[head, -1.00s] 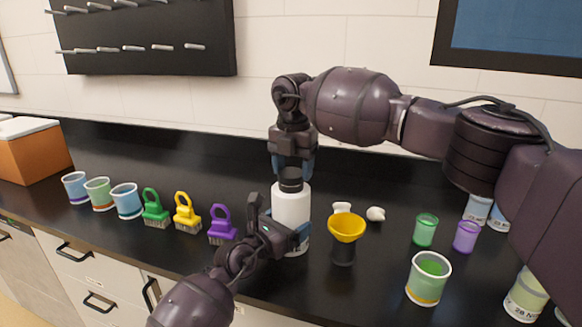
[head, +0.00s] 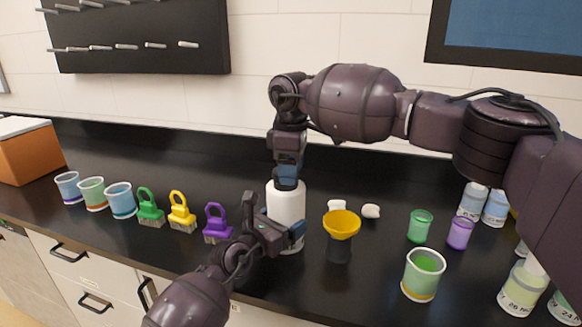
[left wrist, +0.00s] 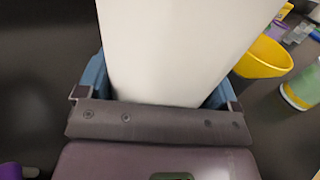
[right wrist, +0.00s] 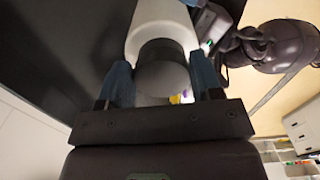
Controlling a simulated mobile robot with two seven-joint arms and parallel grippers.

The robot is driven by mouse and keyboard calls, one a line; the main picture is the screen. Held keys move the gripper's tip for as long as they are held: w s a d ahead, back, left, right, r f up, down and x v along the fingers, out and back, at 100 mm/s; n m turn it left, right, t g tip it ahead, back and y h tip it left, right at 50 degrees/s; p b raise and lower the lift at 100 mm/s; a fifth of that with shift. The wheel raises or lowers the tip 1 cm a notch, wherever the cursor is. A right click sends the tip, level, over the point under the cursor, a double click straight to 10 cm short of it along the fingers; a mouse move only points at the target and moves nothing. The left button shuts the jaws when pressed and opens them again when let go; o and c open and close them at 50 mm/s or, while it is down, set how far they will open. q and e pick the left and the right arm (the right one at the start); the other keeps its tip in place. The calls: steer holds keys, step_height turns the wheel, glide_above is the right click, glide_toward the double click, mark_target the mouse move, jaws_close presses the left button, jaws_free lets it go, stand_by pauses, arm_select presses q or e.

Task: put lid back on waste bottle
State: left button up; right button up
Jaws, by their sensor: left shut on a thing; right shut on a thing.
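The white waste bottle (head: 286,203) stands upright on the black counter. My left gripper (head: 291,236) is shut on the bottle's lower body, which fills the left wrist view (left wrist: 180,50). My right gripper (head: 287,176) points down above the bottle and is shut on the dark lid (right wrist: 162,70). In the right wrist view the lid sits between the blue fingertips, in front of the white bottle top (right wrist: 160,25). The lid is at the bottle's mouth; whether it is seated or threaded I cannot tell. In the head view my right fingers mostly hide the lid.
A yellow funnel (head: 341,225) in a dark holder stands just right of the bottle. Purple (head: 217,224), yellow (head: 181,213) and green (head: 149,208) brushes stand to the left. A green-filled cup (head: 423,274) is at front right. Two small white pieces lie behind the funnel.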

steer(key=shift+s+m, duration=0.15)
steer(key=shift+m, duration=0.95)
steer(key=o, duration=0.9)
steer(key=shift+r, duration=2.3)
